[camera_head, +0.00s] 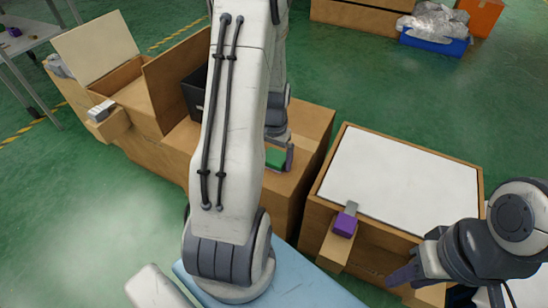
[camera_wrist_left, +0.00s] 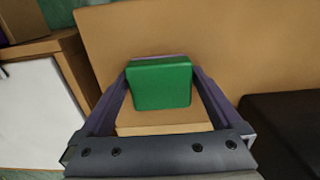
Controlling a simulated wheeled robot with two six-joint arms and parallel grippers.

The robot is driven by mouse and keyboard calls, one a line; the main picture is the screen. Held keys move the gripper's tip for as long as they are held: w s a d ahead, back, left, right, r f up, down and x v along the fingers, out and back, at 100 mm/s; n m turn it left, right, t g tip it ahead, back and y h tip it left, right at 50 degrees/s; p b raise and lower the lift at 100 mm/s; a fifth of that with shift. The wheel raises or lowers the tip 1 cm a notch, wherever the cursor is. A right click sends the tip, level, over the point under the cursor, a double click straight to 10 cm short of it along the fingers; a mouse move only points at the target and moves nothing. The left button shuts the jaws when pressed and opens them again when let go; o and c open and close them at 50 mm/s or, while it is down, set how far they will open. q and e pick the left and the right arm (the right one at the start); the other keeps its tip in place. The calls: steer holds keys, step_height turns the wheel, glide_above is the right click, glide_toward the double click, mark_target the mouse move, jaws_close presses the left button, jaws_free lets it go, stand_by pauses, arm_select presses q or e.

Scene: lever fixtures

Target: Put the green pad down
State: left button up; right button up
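The green pad (camera_wrist_left: 160,82) is a rounded block between the two purple fingers of my left gripper (camera_wrist_left: 160,78) in the left wrist view. A pale wooden surface shows just below it. The pad's sides lie close to the fingers; I cannot tell whether they press on it. In the head view the green pad (camera_head: 276,158) is a small patch under my left wrist, partly hidden, with a purple finger beside it. My right gripper (camera_head: 404,276) is at the lower right of the head view, and its opening is not clear.
A black bin (camera_head: 194,95) stands beside my left arm. An open wooden box (camera_head: 130,85) is at the left. Green floor is clear at the lower left.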

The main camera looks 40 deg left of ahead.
mark_target(274, 158)
arm_select(q)
step_height(274, 158, up, 12)
steer(key=p, duration=0.6)
steer(key=s+d+r+m, duration=0.1)
steer(key=d+r+m, duration=0.15)
steer(key=d, duration=0.65)
steer(key=d+r+m, duration=0.2)
steer(key=d+r, duration=0.2)
steer(key=d, duration=0.5)
steer(key=s+d+r+m, duration=0.2)
steer(key=s+d, duration=0.4)
steer(key=s, duration=0.1)
steer(key=s+d+r+m+h, duration=0.1)
steer(key=s+d+r+m, duration=0.1)
steer(key=s+d, duration=0.4)
steer(key=shift+s+d+r+m, duration=0.35)
steer(key=shift+s+m, duration=0.3)
steer(key=shift+s, duration=0.3)
step_height(274, 158, up, 34)
steer(key=p, duration=3.4)
